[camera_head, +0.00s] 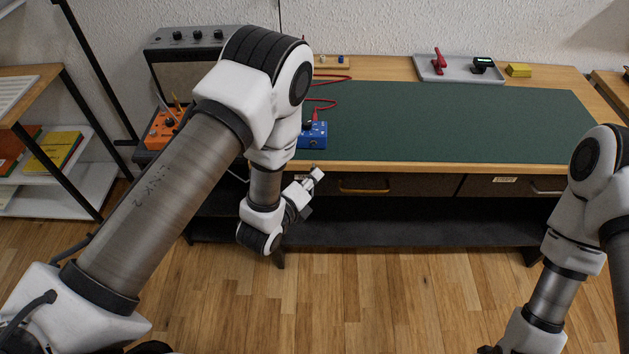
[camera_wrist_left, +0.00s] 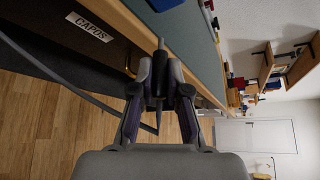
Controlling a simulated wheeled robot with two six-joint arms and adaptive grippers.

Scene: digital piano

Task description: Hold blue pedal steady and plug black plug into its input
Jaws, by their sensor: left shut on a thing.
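The blue pedal (camera_head: 313,138) sits on the green mat near the front left of the bench, partly hidden behind my left arm. A red cable runs to it from behind. My left gripper (camera_head: 313,180) is in front of the bench edge, below and apart from the pedal. In the left wrist view my left gripper (camera_wrist_left: 159,88) is shut on the black plug (camera_wrist_left: 160,69), whose metal tip points away from the palm. A grey cable trails from the plug's rear. The pedal's input is not visible. My right gripper is out of view.
The green mat (camera_head: 440,120) is mostly clear. A grey tray (camera_head: 460,78) with a red item and a black item stands at the back, beside a yellow block (camera_head: 518,70). An orange pedal (camera_head: 160,130) is at the left near an amplifier (camera_head: 170,75). Drawers with handles line the bench front.

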